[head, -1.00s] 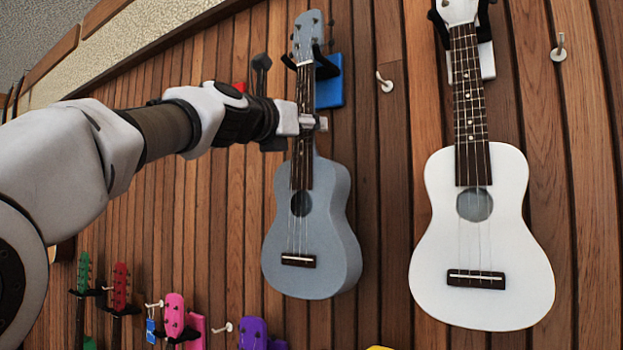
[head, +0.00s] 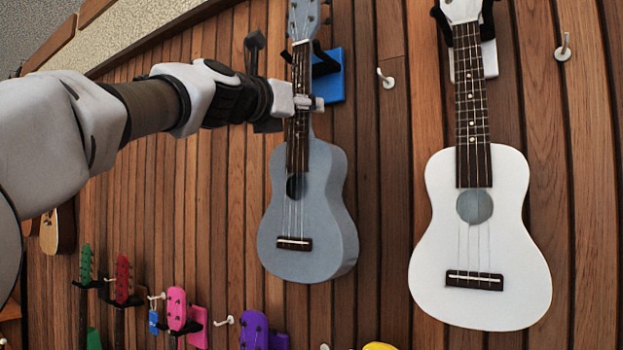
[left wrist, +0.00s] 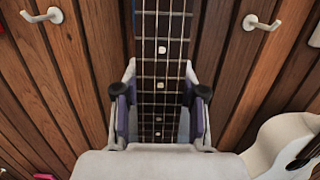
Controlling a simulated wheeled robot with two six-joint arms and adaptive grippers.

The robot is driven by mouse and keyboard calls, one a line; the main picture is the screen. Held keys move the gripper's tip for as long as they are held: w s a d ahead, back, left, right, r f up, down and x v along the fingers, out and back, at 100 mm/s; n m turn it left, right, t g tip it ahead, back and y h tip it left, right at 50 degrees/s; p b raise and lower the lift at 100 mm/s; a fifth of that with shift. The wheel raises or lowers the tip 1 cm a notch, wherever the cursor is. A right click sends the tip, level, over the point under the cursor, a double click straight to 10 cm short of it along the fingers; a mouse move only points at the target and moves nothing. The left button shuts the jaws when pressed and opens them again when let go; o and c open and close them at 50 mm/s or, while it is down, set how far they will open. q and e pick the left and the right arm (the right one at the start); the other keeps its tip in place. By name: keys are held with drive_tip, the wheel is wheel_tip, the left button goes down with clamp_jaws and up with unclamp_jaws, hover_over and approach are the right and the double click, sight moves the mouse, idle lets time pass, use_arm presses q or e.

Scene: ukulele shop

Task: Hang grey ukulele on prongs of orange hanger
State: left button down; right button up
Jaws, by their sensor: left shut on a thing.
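The grey ukulele (head: 310,215) is upright in front of the wooden wall in the head view, its headstock cut off by the top edge. My left gripper (head: 305,103) is shut on its neck, just above the body. In the left wrist view, the fingers (left wrist: 160,98) sit on both sides of the fretted neck (left wrist: 162,50). A blue hanger (head: 329,85) with black prongs is behind the neck; I cannot tell whether the prongs touch the ukulele. No orange hanger shows in these frames. My right gripper is not in view.
A white ukulele (head: 480,240) hangs close on the right. Bare white hooks (head: 386,79) (head: 562,48) stick out of the wall. Below hang green (head: 86,262), red (head: 123,279), pink (head: 176,308) and purple (head: 254,331) headstocks. The wall between the two ukuleles is mostly free.

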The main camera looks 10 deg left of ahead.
use_arm(q)
drive_tip(key=shift+r+b+v, duration=0.15)
drive_tip(key=shift+b+v, duration=0.25)
drive_tip(key=shift+v, duration=0.5)
drive_tip(key=shift+r+b+v, duration=0.1)
drive_tip(key=shift+b+v, duration=0.25)
drive_tip(key=shift+v, duration=0.6)
drive_tip(key=b+v, duration=0.6)
drive_tip(key=b, duration=0.1)
drive_tip(key=shift+r, duration=0.45)
drive_tip(key=shift+f, duration=0.1)
idle(0.6)
